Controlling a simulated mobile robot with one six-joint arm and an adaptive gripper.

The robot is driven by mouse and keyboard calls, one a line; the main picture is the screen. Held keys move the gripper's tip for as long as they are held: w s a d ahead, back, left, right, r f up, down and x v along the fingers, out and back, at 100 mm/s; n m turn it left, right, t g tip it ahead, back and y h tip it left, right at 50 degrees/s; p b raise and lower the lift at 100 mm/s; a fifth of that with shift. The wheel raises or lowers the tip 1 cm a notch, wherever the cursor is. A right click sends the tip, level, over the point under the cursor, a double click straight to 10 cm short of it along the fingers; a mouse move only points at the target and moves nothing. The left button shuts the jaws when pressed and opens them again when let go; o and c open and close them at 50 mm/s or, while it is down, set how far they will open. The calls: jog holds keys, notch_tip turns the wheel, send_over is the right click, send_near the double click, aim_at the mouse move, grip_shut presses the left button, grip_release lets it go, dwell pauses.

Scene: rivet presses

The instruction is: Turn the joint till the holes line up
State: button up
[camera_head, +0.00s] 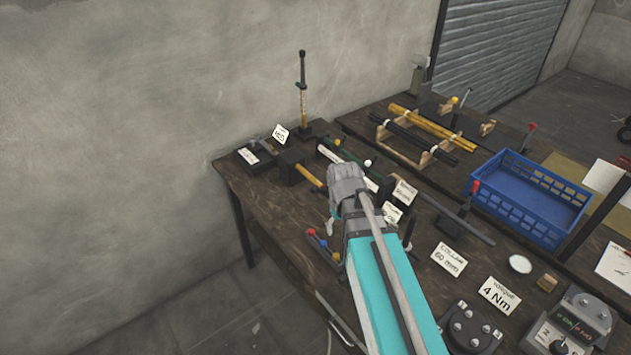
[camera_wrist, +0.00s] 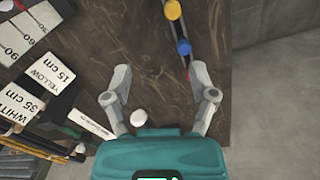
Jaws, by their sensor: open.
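My gripper (camera_wrist: 160,78) is open and empty in the wrist view, its two grey fingers spread above the dark wooden bench top (camera_wrist: 120,45). A narrow bar with a yellow ball (camera_wrist: 172,9) and a blue ball (camera_wrist: 183,47) lies just beyond the right fingertip, apart from it as far as I can tell. In the head view, blue, red and yellow balls (camera_head: 323,244) show on the bench left of my arm. I cannot make out a joint with holes for certain in either view. My arm hides part of the bench in the head view.
A blue crate (camera_head: 530,200), a collar card (camera_head: 449,259), a torque card (camera_head: 499,295) and grey devices (camera_head: 470,328) stand at the right. Yellow and black rods (camera_head: 425,130) rest on holders at the back. A white round item (camera_wrist: 138,117) lies near the left finger. The bench's left front corner is clear.

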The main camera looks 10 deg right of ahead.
aim_at(314, 186)
jog(key=w+a+r+n+p, duration=0.2)
jog(key=w+r+p, duration=0.3)
jog(key=w, duration=0.4)
jog(key=w+a+r+n+p, duration=0.3)
jog(key=w+r+n+p, duration=0.2)
jog(key=w+r, duration=0.3)
jog(key=shift+w+a+p, duration=0.15)
jog(key=shift+w+p, duration=0.25)
jog(key=shift+p, duration=0.35)
jog(key=shift+f, duration=0.15)
jog(key=f+b, duration=0.6)
jog(key=b, duration=0.1)
jog(key=f+b, duration=0.6)
jog(key=f, duration=0.1)
jog(key=shift+w+f+b, duration=0.2)
jog(key=shift+f+b, duration=0.1)
jog(key=shift+b, duration=0.1)
jog(key=shift+d, duration=0.2)
grip_shut()
